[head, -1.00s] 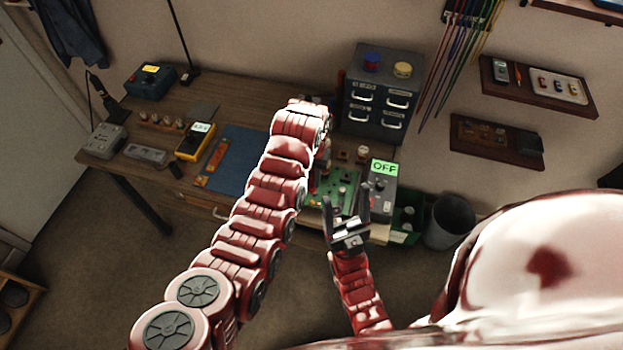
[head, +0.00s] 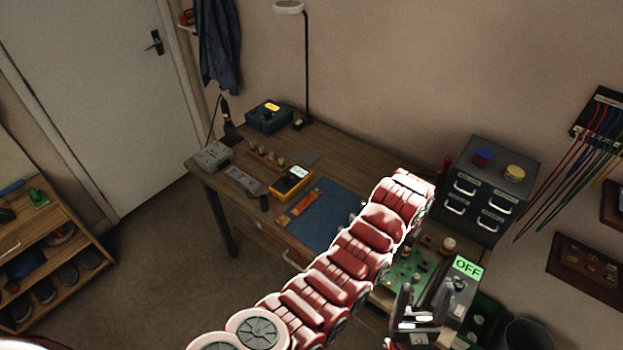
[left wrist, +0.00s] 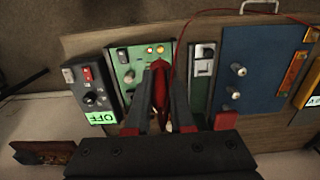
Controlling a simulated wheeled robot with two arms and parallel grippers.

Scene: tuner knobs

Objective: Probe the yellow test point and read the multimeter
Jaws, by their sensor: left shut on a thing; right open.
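The yellow multimeter (head: 290,180) lies on the desk with its pale display lit; I cannot read it. My left gripper (left wrist: 160,98) is shut on a red probe (left wrist: 160,78) over the green circuit board (left wrist: 129,68). Small yellow and red dots show near the board's top edge; whether the probe touches a test point I cannot tell. A red lead (left wrist: 203,12) loops above the gripper. In the head view my left arm hides that gripper and part of the board (head: 404,270). My right gripper (head: 420,300) is open and empty, in front of the board.
A grey box with a green OFF display (head: 467,267) stands right of the board. A blue mat (head: 335,215) lies between meter and board. A drawer cabinet (head: 487,190) stands behind. A blue-green box (head: 269,117) and a lamp (head: 307,70) are at the desk's back left.

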